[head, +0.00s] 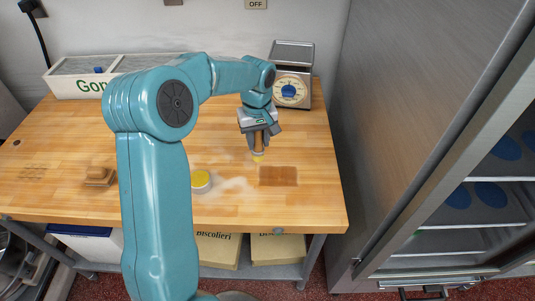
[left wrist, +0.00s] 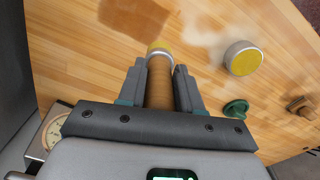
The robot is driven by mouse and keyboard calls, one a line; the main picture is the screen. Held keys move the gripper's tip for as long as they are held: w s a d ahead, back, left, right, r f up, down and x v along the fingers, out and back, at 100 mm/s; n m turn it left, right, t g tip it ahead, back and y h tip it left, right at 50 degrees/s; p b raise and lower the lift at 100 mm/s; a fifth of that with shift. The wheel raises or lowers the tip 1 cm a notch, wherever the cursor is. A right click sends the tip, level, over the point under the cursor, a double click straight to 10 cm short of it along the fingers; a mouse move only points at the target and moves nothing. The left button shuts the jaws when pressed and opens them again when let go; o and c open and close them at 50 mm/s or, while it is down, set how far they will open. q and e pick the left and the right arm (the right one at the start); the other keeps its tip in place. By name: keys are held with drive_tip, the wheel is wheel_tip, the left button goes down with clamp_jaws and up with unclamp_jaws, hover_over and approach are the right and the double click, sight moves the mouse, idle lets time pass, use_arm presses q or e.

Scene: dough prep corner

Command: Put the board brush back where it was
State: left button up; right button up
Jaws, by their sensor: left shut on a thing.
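The board brush (head: 258,147) has a brown cylindrical handle, a pale band and a yellow end. My left gripper (head: 259,137) is shut on its handle and holds it roughly upright, yellow end down, over the wooden table, just behind a dark brown rectangle (head: 278,176). I cannot tell whether the yellow end touches the table. In the left wrist view the brush handle (left wrist: 159,88) lies between the fingers, and the brown rectangle (left wrist: 135,16) is beyond it. My right gripper is not in view.
A round yellow-topped container (head: 201,180) stands beside a white powder smear (head: 232,184). A wooden piece (head: 100,176) lies to the left. A dial scale (head: 291,88) and a white divided box (head: 66,88) stand at the back. A green object (left wrist: 236,108) shows in the wrist view.

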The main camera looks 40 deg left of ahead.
use_arm(q)
drive_tip(key=shift+r, duration=0.1)
drive_tip(key=shift+w+d+r+p, duration=0.1)
drive_tip(key=shift+r+p, duration=0.4)
drive_tip(key=shift+r, duration=0.1)
wheel_tip(320, 180, up, 3)
drive_tip(key=shift+r+p, duration=0.15)
drive_tip(key=shift+p, duration=0.95)
drive_tip(key=shift+r, duration=0.2)
